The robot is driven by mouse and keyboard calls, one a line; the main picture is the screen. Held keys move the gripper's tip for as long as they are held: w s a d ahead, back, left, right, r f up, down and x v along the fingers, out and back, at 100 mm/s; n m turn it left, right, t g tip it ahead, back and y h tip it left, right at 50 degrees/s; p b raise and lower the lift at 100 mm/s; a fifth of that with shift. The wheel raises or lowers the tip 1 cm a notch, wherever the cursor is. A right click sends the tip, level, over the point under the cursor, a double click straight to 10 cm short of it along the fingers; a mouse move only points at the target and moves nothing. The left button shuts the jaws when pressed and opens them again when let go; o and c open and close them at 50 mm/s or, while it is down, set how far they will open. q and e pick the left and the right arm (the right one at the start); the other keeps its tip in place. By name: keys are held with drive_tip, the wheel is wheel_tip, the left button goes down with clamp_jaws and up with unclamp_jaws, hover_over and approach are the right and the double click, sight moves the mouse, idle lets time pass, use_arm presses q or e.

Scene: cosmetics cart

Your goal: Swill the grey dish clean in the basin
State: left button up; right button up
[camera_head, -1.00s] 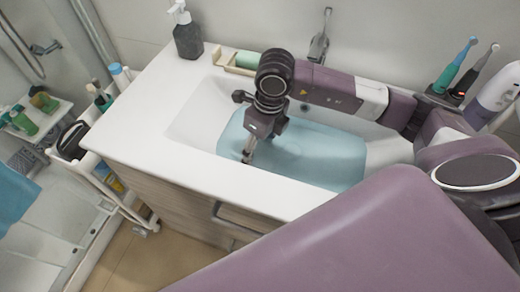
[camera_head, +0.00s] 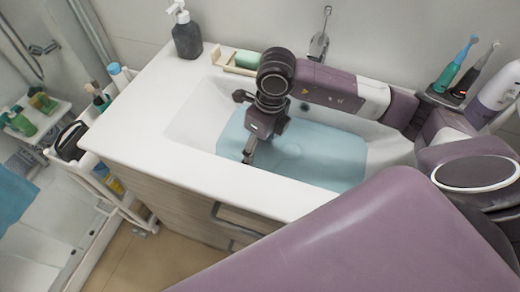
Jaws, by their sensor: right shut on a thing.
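The white basin (camera_head: 190,127) is set in the counter and holds blue water (camera_head: 330,158). My right arm reaches in over it from the right. My right gripper (camera_head: 248,158) points down at the basin's front left, with its tip at the water near the front wall. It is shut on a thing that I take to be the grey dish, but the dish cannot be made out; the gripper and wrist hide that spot. My left gripper is not in view.
The tap (camera_head: 319,44) stands behind the basin. A dark soap bottle (camera_head: 187,38) and a tray with green soap (camera_head: 246,58) stand at the back. Toothbrushes (camera_head: 458,72) are at the right. The left counter (camera_head: 130,125) is clear.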

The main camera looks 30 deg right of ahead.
drive_tip(key=shift+w+a, duration=0.1)
drive_tip(key=shift+a, duration=0.05)
drive_tip(key=shift+s+d, duration=0.25)
drive_tip(key=shift+s, duration=0.05)
idle(0.3)
wheel_tip(320, 180, up, 2)
drive_tip(key=shift+w+p, duration=0.1)
drive_tip(key=shift+p, duration=0.4)
wheel_tip(320, 180, up, 12)
drive_tip(key=p, duration=0.7)
idle(1.2)
